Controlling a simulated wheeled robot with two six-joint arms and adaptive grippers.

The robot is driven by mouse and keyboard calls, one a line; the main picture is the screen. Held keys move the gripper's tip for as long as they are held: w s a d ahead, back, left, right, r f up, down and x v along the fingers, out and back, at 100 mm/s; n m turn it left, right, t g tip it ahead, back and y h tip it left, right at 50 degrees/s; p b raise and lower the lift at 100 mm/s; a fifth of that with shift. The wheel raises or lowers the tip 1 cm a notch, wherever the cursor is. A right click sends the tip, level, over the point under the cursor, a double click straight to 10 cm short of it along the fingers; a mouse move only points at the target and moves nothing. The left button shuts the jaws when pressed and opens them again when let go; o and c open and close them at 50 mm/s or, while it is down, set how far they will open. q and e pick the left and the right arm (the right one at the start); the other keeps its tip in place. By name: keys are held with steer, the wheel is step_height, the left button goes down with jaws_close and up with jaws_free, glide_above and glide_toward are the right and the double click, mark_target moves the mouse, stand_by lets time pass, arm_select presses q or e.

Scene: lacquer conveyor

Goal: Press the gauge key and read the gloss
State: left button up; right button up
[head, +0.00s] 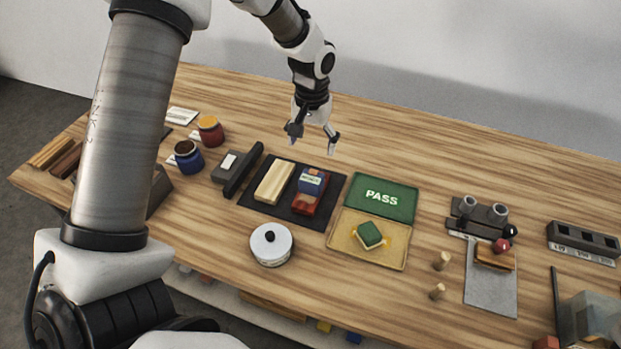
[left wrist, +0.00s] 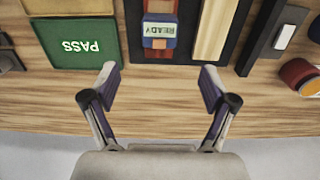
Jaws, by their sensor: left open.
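The gauge (head: 312,181) is a small blue device with a pale display. It sits on a red block (head: 302,206) on the black mat (head: 257,208). In the left wrist view the gauge (left wrist: 160,29) reads READY; its key is not clear to me. My left gripper (head: 313,140) is open and empty, above the table behind the gauge. In the left wrist view its fingers (left wrist: 160,82) are spread with bare wood between them, and the gauge lies just beyond. My right gripper is not in view.
A pale wooden bar (head: 274,182) lies beside the gauge. A green PASS tray (head: 381,196) and a yellow tray (head: 345,246) holding a green-topped block are to the right. A white round tin (head: 271,245) stands in front. Paint jars (head: 188,157) stand left. Bare wood lies behind.

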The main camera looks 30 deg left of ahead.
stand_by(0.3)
arm_select(q)
jaws_close()
stand_by(1.2)
